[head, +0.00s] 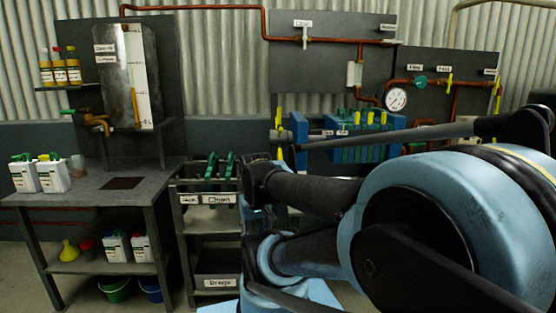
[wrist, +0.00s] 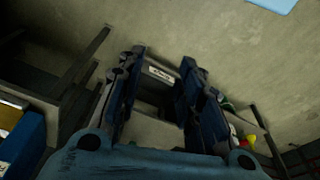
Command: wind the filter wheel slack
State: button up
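The filter press (head: 360,143), with blue and green plates, stands against the back wall in the head view. At its left end is a yellow-tipped upright bar (head: 279,117) beside a grey shaft end. This looks like the wheel, but my arm hides part of it and I cannot tell how tight it is. My gripper (wrist: 163,68) is open and empty in the wrist view, its two dark blue fingers spread above a shelf with a labelled bin. It is apart from the wheel. I cannot make out its fingers in the head view.
A workbench (head: 95,195) with white jugs (head: 53,174) stands at the left. A labelled rack (head: 215,223) holds green-handled tools, with a dregs bin (head: 216,283) below. Copper pipes and a gauge (head: 395,98) are on the back boards. Bare floor shows in the wrist view.

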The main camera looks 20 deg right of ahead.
jog(key=shift+o, duration=0.4)
jog(key=w+d+r+m+h, duration=0.1)
jog(key=w+d+r+h, duration=0.35)
jog(key=w, duration=0.45)
jog(key=w+d+r+h, duration=0.4)
jog(key=w+d+h, duration=0.15)
jog(key=w, duration=0.35)
jog(key=w+a+r+m+t+h, duration=0.15)
jog(key=w+h, duration=0.25)
jog(key=w, duration=0.4)
jog(key=w+a+r+m+h, duration=0.1)
jog(key=w+a+m+h, duration=0.2)
jog(key=w, duration=0.4)
jog(key=shift+n+h, duration=0.3)
jog(key=shift+n, duration=0.25)
jog(key=x, duration=1.7)
jog(key=shift+w+d+r, duration=0.1)
jog(key=shift+w+r, duration=0.05)
jog(key=shift+w, duration=0.2)
